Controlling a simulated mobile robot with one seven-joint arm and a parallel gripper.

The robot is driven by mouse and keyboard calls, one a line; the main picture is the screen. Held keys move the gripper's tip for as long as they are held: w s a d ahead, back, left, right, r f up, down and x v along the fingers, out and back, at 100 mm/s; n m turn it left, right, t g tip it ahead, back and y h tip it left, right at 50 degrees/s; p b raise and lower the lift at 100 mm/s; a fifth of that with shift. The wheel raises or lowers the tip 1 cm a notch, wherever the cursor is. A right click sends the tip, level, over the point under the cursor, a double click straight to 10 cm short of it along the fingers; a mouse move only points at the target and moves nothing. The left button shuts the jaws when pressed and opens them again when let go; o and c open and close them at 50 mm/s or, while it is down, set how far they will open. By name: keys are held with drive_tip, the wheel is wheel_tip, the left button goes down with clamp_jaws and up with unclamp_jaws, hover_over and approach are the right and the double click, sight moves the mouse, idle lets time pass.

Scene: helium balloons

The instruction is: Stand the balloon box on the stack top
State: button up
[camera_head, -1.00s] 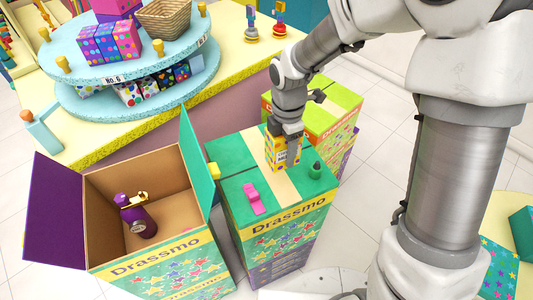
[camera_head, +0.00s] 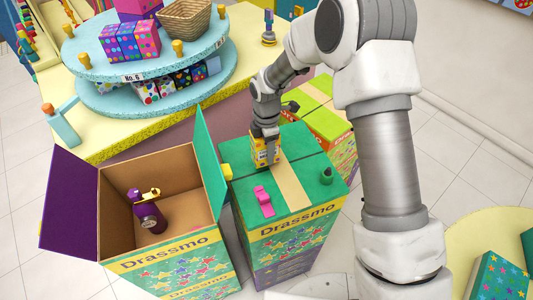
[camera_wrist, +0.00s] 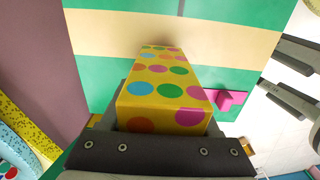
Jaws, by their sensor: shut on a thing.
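The balloon box is a yellow carton with coloured dots (camera_head: 264,152). My gripper (camera_head: 265,138) is shut on it and holds it upright, over the far left part of the stack top. In the wrist view the balloon box (camera_wrist: 163,95) sits between the jaws (camera_wrist: 160,130). The stack top is a green lid with a tan strip (camera_head: 291,186), on a tall Drassmo carton stack. It also shows in the wrist view (camera_wrist: 215,40). Whether the balloon box touches the lid, I cannot tell.
On the stack top lie a pink item (camera_head: 264,201) and a dark green item (camera_head: 327,175). An open Drassmo carton (camera_head: 112,205) stands at left, a purple canister (camera_head: 149,218) inside. A lime-topped stack (camera_head: 325,124) stands behind. A tiered display (camera_head: 95,65) fills the back left.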

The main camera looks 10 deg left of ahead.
drive_tip(key=shift+f, duration=1.15)
drive_tip(key=shift+f, duration=0.25)
drive_tip(key=o, duration=1.5)
drive_tip(key=shift+c, duration=0.2)
drive_tip(key=shift+r, duration=0.15)
